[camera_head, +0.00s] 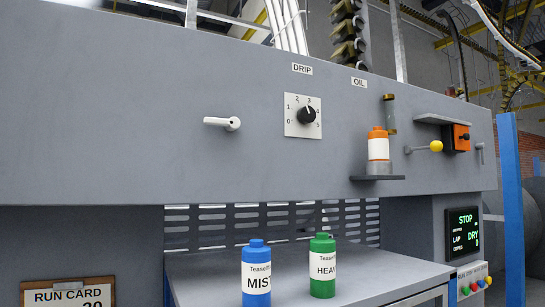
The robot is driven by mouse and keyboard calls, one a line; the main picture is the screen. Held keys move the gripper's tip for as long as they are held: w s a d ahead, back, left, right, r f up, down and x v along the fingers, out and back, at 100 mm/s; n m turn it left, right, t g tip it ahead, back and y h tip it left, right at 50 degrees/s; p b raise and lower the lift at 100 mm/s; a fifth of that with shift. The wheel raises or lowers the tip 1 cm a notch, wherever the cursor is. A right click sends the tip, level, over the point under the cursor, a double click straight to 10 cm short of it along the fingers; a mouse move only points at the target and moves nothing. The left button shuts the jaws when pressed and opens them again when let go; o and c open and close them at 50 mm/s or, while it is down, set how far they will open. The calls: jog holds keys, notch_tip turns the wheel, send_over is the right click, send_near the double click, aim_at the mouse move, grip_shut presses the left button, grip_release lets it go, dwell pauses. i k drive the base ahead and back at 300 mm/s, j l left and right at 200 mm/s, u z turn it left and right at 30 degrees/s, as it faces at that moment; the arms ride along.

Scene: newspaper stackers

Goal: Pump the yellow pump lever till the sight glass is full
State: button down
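The yellow pump lever (435,146) is a yellow ball knob on a short grey rod. It sticks out roughly level from the grey panel (150,120), right of the orange bottle. A narrow upright tube with brass-coloured ends, which looks like the sight glass (390,112), is mounted on the panel behind and just right of the orange bottle, near the OIL label (359,82). It is small and dark, so I cannot tell its level. My gripper is not in view.
An orange bottle (378,146) stands on a small shelf (357,178) left of the lever. A ledge (441,119) and an orange box (457,137) sit close to the lever. Blue (257,275) and green (322,268) bottles stand below. A blue post (509,200) is at right.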

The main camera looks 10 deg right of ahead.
aim_at(436, 145)
jog(key=l+z, duration=0.15)
jog(key=z, duration=0.35)
jog(key=k+l+z, duration=0.1)
jog(key=z, duration=0.35)
